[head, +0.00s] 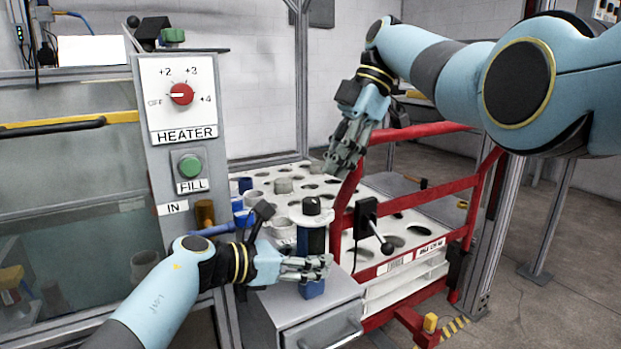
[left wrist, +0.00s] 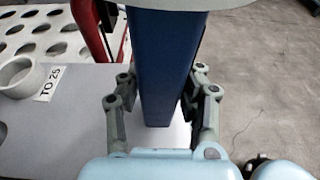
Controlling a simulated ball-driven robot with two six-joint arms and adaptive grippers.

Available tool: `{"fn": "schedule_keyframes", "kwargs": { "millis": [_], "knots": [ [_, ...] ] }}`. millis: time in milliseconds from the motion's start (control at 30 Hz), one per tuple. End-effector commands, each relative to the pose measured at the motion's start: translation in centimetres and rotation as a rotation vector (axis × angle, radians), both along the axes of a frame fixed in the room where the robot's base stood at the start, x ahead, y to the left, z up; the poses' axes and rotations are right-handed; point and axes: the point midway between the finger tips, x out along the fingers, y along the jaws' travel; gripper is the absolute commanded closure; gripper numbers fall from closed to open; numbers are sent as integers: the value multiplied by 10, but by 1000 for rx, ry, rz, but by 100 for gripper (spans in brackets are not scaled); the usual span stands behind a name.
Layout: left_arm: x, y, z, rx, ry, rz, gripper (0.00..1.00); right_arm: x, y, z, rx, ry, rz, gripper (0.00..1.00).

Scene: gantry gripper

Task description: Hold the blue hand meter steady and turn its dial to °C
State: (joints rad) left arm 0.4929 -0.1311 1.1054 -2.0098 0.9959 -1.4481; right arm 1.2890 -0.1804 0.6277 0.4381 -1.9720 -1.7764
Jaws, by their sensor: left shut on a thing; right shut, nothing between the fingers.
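The blue hand meter (head: 312,289) stands upright above the grey cabinet top beside the perforated rack. A round grey face with a black dial (head: 312,206) is on its top. The dial's markings are too small to read. My left gripper (head: 318,268) is shut on the meter's lower body, and its fingers hide part of it. In the left wrist view the blue body (left wrist: 165,65) stands between the two fingers, under a grey disc edge. My right gripper (head: 338,158) is shut and empty, above and slightly right of the dial, apart from it.
A heater panel (head: 180,95) with a red knob and green button stands at left. The white perforated rack (head: 385,260) with red rails (head: 430,265) lies behind and right of the meter. A black box with a lever (head: 366,218) is close on its right. Several cups stand left.

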Motion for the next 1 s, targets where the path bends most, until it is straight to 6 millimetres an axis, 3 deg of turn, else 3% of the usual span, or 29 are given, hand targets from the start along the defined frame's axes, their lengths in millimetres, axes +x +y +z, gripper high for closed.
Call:
{"fn": "schedule_keyframes", "kwargs": {
  "millis": [533, 667, 1000],
  "knots": [
    [0, 0, 0, 0, 0, 0, 100, -1, 1, 19, 2, -1, 0, 100],
    [0, 0, 0, 0, 0, 0, 100, -2, 1, 12, 1, 0, 0, 100],
    [0, 0, 0, 0, 0, 0, 100, -3, 1, -30, 3, 1, 0, 100]
  ]
}}
